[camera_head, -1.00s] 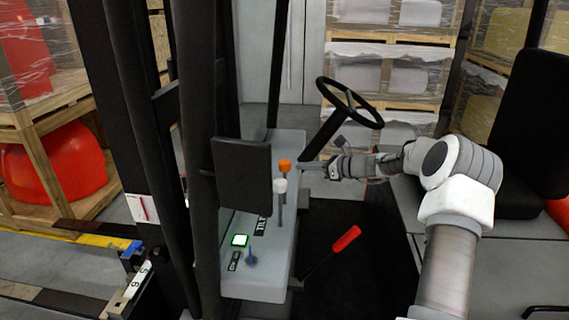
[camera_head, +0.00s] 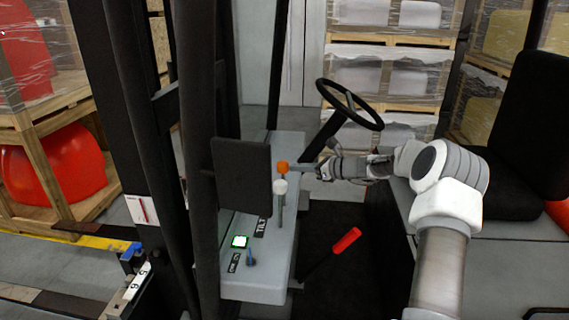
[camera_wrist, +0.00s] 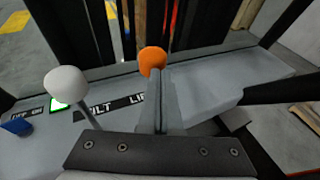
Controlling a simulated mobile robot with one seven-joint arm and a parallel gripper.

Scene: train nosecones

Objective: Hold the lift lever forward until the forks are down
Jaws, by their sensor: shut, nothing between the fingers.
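The lift lever has an orange knob (camera_head: 284,168) and stands on the grey console of the truck. In the wrist view the orange knob (camera_wrist: 152,58) rises by the partly covered LIFT label. My gripper (camera_head: 312,172) is shut and empty, on the seat side of that lever. In the wrist view its closed fingers (camera_wrist: 156,74) reach up to the knob's near side and appear to touch it. The lever's stem is hidden behind the fingers there. The forks cannot be clearly made out.
A white-knobbed lever (camera_head: 280,187) stands close by, next to the TILT label. A green-lit button (camera_head: 239,241) and a small blue switch (camera_head: 251,261) lie nearer. The steering wheel (camera_head: 350,104) is behind my gripper. A red-handled lever (camera_head: 347,239) rises from the floor.

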